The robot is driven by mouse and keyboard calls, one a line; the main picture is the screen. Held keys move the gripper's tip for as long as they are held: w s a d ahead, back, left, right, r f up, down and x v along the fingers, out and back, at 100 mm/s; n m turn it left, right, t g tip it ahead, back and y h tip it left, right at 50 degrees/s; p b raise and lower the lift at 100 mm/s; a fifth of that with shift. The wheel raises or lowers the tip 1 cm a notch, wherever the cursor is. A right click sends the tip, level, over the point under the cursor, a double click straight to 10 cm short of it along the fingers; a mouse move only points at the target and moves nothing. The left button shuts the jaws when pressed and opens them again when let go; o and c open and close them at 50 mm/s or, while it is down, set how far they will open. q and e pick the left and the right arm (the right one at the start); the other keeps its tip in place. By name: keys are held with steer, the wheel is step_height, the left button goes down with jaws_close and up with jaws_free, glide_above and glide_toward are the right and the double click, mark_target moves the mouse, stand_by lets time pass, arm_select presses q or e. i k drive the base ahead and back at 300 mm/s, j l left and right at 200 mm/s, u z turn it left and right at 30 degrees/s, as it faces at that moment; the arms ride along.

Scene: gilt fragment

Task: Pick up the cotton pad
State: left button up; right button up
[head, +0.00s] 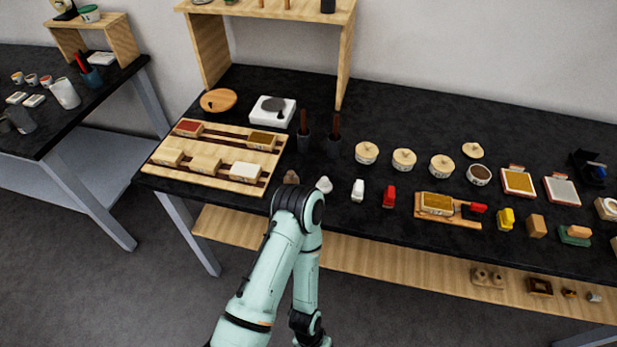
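A small white rounded lump (324,184), which looks like the cotton pad, sits at the front edge of the black table (240,95), just right of my raised arm joint. It is too small to make out its texture. One of my pale green arms rises from the bottom centre, bends near the table's front edge and folds back down. No gripper fingers show; the end of this arm runs out of the bottom of the picture. My other arm is not seen.
A wooden slatted rack (215,167) with several blocks is at left. A white bottle (357,190) and a red one (389,196) stand right of the lump. Lidded jars (404,160) stand behind. A wooden shelf (345,50) stands at the back.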

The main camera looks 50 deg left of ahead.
mark_target(291, 177)
steer(key=i+l+u, duration=0.1)
steer(key=u, duration=0.3)
steer(key=l+u, duration=0.2)
steer(key=u, duration=0.15)
steer(key=i+l+u, duration=0.1)
steer(key=u, duration=0.3)
steer(key=l, duration=0.1)
